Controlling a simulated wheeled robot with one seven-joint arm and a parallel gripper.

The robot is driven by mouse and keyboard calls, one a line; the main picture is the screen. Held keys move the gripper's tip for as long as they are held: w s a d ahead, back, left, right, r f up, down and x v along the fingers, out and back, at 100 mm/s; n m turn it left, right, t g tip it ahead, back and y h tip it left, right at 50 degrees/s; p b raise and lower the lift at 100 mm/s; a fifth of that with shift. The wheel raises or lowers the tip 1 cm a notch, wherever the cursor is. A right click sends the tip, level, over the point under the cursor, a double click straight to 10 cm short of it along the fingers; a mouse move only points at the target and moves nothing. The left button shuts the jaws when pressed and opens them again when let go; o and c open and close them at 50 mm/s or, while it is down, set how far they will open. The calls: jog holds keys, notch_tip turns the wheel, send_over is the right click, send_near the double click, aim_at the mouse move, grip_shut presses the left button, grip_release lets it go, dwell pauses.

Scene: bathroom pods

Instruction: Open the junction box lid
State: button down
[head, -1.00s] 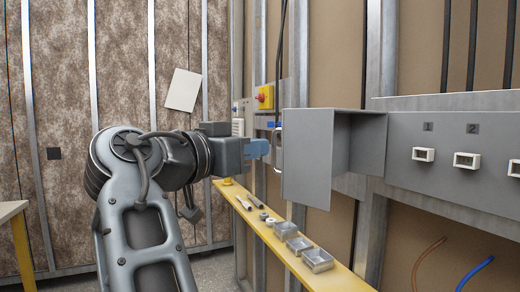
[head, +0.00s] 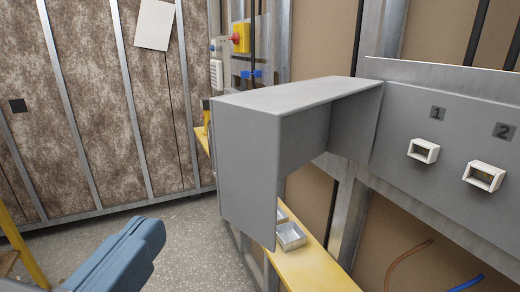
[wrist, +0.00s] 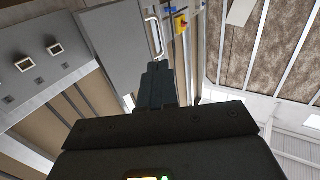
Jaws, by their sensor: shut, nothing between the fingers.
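The junction box lid (head: 245,165) is a grey sheet-metal panel with a top flange, standing out from the wall left of the numbered panel; its open underside shows. It also fills the upper middle of the wrist view (wrist: 112,40). A pale loop handle (wrist: 153,36) shows along its edge in the wrist view; the lid hides it in the head view. My gripper (head: 152,232) has blue fingers, shut and empty, left of and below the lid in the head view. In the wrist view its fingertips (wrist: 157,68) point toward the handle, apparently without holding it.
The grey panel (head: 465,110) with sockets marked 1 and 2 is at the right. A yellow shelf (head: 305,268) with small metal boxes (head: 289,234) lies below the lid. A red and yellow switch (head: 241,37) is behind.

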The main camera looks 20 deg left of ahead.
aim_at(211, 155)
jog(key=p+x, duration=0.3)
jog(key=x, duration=1)
jog(key=shift+w, duration=0.35)
jog(key=shift+a+f, duration=0.1)
jog(key=w+a+m+h+b, duration=0.1)
jog(key=w+a+b, duration=0.3)
jog(key=w+a, duration=0.1)
jog(key=shift+w+a+h+b, duration=0.3)
jog(key=shift+w+a+b, duration=0.1)
jog(key=shift+w, duration=0.25)
